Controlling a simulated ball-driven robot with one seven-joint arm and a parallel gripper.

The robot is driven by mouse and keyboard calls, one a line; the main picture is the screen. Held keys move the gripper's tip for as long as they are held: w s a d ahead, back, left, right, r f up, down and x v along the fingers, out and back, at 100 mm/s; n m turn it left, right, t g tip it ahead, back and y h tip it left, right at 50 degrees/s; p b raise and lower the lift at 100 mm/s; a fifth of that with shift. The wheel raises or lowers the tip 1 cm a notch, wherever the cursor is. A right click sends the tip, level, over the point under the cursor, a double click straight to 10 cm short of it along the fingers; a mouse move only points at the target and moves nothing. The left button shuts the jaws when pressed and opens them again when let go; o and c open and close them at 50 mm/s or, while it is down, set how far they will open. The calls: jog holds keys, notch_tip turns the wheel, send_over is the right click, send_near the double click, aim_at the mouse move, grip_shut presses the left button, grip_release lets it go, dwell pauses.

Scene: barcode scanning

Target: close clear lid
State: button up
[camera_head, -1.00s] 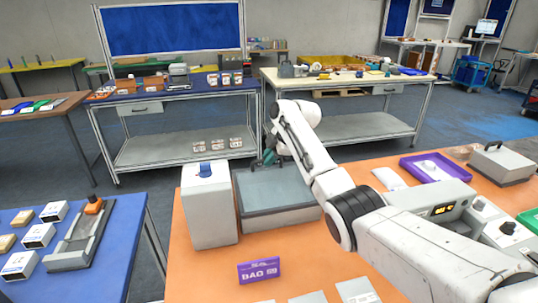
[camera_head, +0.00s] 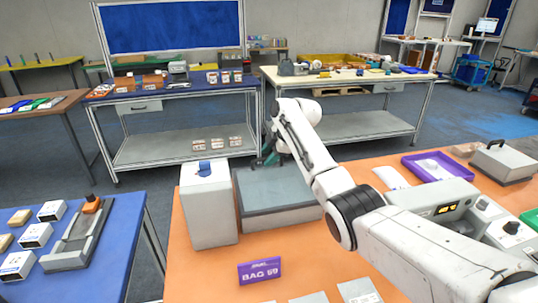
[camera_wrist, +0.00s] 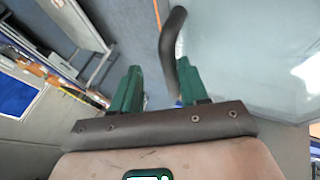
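The clear lid (camera_wrist: 245,50) fills the right of the wrist view as a pale, see-through sheet. A dark curved handle (camera_wrist: 173,50) is at its left edge. In the head view a grey box with a flat grey-blue top (camera_head: 275,187) stands on the orange table; I cannot clearly tell the lid from the top there. My gripper (camera_wrist: 158,72) has two green fingers with a gap between them. The handle's lower end is close to the right finger; I cannot tell whether they touch.
A tall white box (camera_head: 208,210) with a blue item on top stands left of the grey box. A purple tray (camera_head: 438,166) and a grey machine (camera_head: 440,205) are to the right. Floor lies beyond the table.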

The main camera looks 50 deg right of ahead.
jog(key=shift+s+f, duration=0.1)
jog(key=shift+f, duration=0.05)
dwell(0.3)
jog(key=b+v, duration=0.1)
jog(key=v, duration=1)
dwell(0.4)
